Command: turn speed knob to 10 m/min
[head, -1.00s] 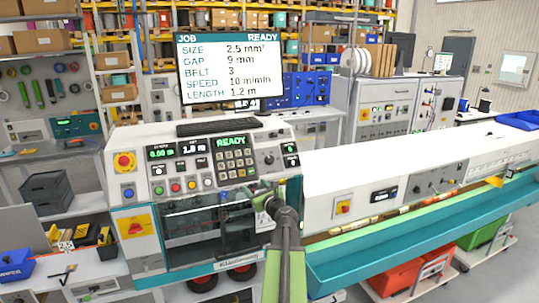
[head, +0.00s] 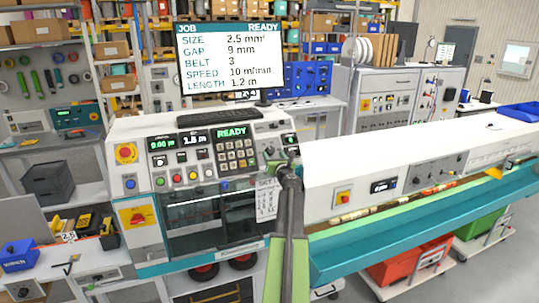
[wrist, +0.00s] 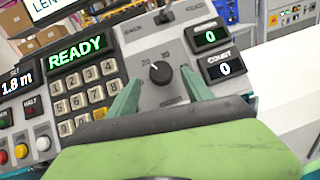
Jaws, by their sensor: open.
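The speed knob is a dark round knob (wrist: 160,72) with a white pointer mark, on the grey panel right of the keypad. In the wrist view, numbers 20 and 30 show near it, and the lower part of its scale is hidden. My gripper (wrist: 160,97) is open, its two green fingers on either side below the knob, apart from it. In the head view my arm reaches up to the panel's right end, and the fingertips are hard to make out. The job screen (head: 230,62) reads speed 10 m/min.
The keypad (wrist: 84,88) and the READY display (wrist: 83,50) lie left of the knob. Two small displays reading 0 (wrist: 211,37) lie right of it. A red emergency button (head: 126,153) is at the panel's far left. A long white machine bed (head: 400,170) extends right.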

